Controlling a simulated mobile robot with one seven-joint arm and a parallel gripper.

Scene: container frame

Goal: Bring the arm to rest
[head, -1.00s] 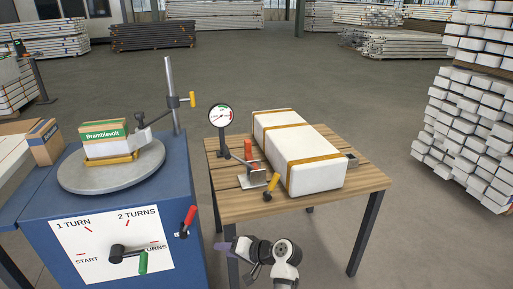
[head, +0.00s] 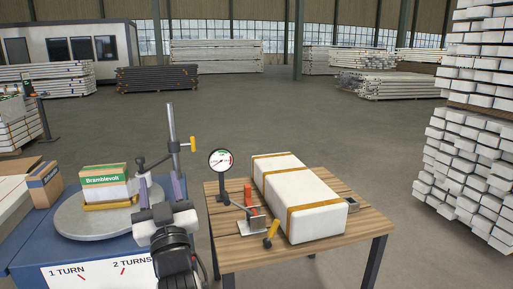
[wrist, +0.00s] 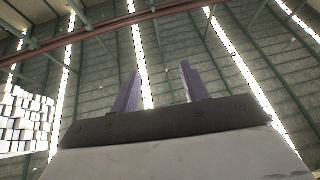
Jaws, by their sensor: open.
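My gripper (head: 159,188) is in front of the blue turntable bench in the head view, raised and pointing up, its two purple fingers apart with nothing between them. In the wrist view the fingers (wrist: 157,90) stand open and empty against the roof. My arm hides part of the bench's dial panel (head: 100,273). A green and white Bramblevolt box (head: 104,188) sits on the round turntable (head: 75,222), left of my gripper.
A wooden table (head: 340,245) stands to the right, with a long white strapped package (head: 296,193), a gauge (head: 221,161) and a red clamp (head: 248,197). A small brown box (head: 44,184) is at left. White stacks (head: 470,180) rise at far right. The floor behind is open.

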